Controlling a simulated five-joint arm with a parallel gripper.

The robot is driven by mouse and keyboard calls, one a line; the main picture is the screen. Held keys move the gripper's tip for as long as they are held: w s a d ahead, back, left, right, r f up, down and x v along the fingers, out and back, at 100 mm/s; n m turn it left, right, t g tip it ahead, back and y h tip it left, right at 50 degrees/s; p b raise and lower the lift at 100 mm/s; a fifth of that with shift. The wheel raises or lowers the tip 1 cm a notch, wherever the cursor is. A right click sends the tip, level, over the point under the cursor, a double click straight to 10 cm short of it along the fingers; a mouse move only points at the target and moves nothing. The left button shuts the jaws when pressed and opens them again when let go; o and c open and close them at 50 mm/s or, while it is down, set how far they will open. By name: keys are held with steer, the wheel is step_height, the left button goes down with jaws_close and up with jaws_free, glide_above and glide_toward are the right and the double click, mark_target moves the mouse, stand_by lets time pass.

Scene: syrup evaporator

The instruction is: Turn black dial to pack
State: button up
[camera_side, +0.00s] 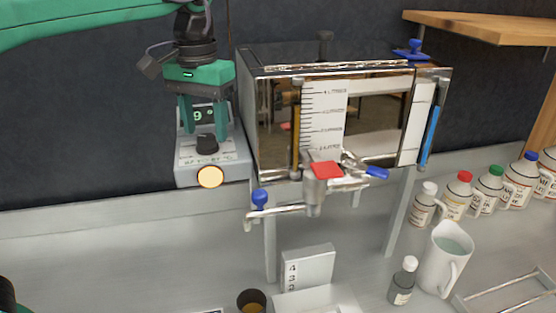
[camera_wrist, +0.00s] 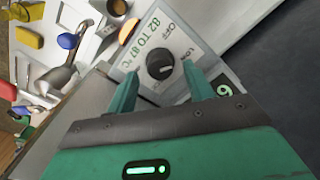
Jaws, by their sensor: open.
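The black dial (camera_side: 206,143) stands on the sloped front of a grey control box (camera_side: 238,171) at the left of the evaporator. In the wrist view, the dial (camera_wrist: 160,65) is round, with a small white mark at its lower right. Labels "OFF" and "82 TO 87 °C" surround it; another label is partly covered by a finger, and I cannot read "pack". My gripper (camera_side: 207,128) is open above the box, pointing down. In the wrist view, my gripper (camera_wrist: 161,76) has its fingers on either side of the dial's near edge, apparently not touching it.
A round orange lamp (camera_side: 210,177) sits on the box below the dial. The shiny steel evaporator (camera_side: 275,83) stands close to the right, with a red-topped tap (camera_side: 326,170) in front. Bottles and a white jug (camera_side: 443,258) stand at right. Bench at lower left is clear.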

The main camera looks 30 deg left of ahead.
steer(key=shift+f, duration=0.75)
steer(key=c, duration=1)
steer(key=shift+o, duration=0.2)
steer(key=shift+m, duration=0.4)
steer(key=m, duration=1.1)
